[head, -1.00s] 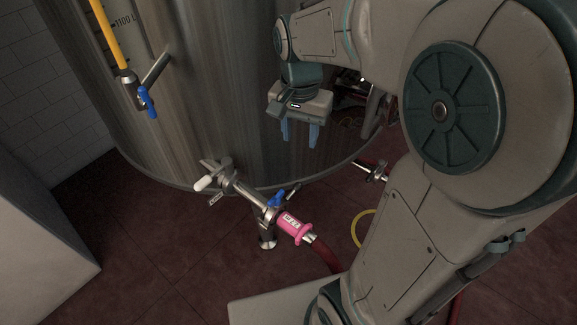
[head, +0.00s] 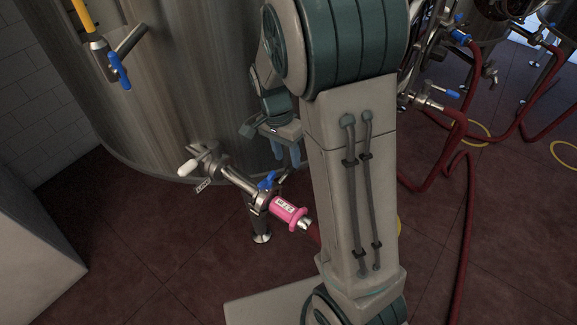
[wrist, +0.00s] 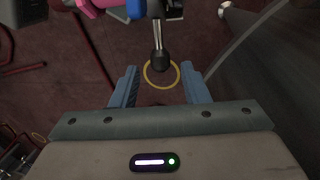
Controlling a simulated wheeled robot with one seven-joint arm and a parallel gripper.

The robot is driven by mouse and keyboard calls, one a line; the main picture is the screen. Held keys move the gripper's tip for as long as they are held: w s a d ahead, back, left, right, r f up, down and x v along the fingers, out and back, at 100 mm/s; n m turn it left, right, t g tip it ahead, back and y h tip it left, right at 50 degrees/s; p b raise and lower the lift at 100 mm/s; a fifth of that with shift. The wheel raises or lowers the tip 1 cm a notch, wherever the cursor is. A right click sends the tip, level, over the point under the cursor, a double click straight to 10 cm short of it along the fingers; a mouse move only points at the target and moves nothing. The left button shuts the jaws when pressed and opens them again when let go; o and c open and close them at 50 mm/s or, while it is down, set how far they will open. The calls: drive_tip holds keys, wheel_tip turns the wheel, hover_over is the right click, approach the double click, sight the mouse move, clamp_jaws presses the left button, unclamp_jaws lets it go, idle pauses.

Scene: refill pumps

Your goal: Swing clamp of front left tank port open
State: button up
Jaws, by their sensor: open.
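The front left tank port is low on the steel tank (head: 175,90) in the head view. Its clamp (head: 207,160) sits where the pipe meets the tank, with a white-tipped handle (head: 187,167) pointing left. A blue valve handle (head: 267,181) and a pink sleeve (head: 286,208) follow along the pipe. My gripper (head: 287,155) is open and empty, to the right of the clamp and above the pipe, pointing down. In the wrist view its blue fingers (wrist: 160,88) are apart. A dark-knobbed metal lever (wrist: 158,55) shows between and beyond them. The clamp is not clearly visible there.
A sight tube with a blue valve (head: 118,70) hangs at the upper left. Red hoses (head: 468,200) lie on the floor at right, near other tank fittings (head: 425,103). A yellow ring (wrist: 161,74) lies on the floor beyond the fingers. A pale block (head: 35,240) stands at left.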

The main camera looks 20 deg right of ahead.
sight(289, 167)
drive_tip(key=shift+s+d+f, duration=0.15)
drive_tip(key=shift+f, duration=0.85)
drive_tip(key=shift+s+d+f, duration=0.1)
drive_tip(key=shift+s+f, duration=0.05)
drive_tip(key=shift+f, duration=0.85)
clamp_jaws()
